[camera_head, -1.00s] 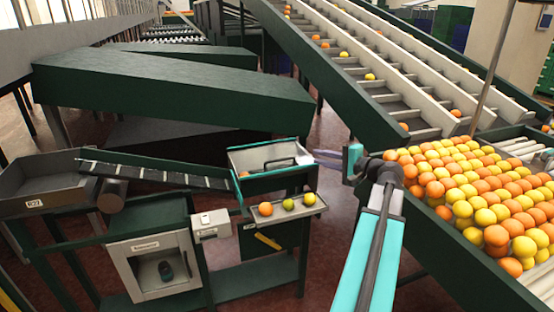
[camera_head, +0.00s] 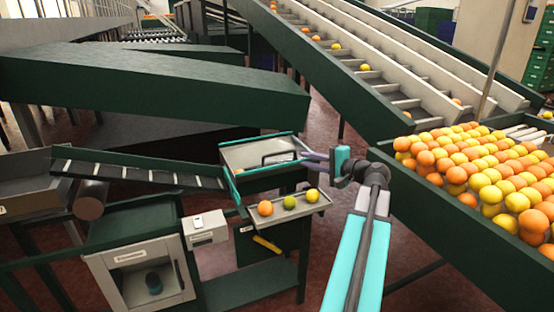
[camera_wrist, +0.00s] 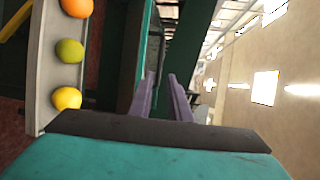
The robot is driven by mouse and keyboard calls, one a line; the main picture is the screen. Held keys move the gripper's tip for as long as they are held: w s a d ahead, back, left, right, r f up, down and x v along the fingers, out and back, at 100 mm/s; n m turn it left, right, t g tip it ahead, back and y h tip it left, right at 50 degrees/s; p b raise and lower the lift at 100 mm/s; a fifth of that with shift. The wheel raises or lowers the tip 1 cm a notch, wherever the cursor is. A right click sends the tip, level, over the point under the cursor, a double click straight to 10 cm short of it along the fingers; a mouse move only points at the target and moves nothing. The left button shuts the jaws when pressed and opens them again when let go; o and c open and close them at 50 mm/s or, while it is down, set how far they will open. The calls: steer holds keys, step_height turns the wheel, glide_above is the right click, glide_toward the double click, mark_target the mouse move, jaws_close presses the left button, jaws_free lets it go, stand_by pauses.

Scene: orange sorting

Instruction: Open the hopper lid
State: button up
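The hopper (camera_head: 245,185) is a green box left of the picture's middle in the head view. Its pale grey lid (camera_head: 245,153) lies across the top and looks shut, with a dark bar handle (camera_head: 278,156) on it. My gripper (camera_head: 308,157) is at the hopper's right edge, pointing left toward the handle. Its two purple fingers also show in the wrist view (camera_wrist: 165,95), with a narrow gap and nothing seen between them. I cannot tell whether a fingertip touches the lid. The handle is not clear in the wrist view.
A large bin (camera_head: 440,212) heaped with oranges and yellow fruit stands close on the right. A dark chute (camera_head: 130,170) leads left.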

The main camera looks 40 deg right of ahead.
mark_target(280, 153)
steer(key=shift+w, duration=0.25)
steer(key=w+p, duration=0.1)
steer(key=w, duration=0.3)
steer(key=w+f+p, duration=0.1)
steer(key=w, duration=0.3)
steer(key=w+f+p, duration=0.1)
steer(key=w, duration=0.4)
steer(key=shift+w+a+f, duration=0.1)
steer(key=shift+a+f, duration=0.05)
steer(key=shift+f, duration=0.1)
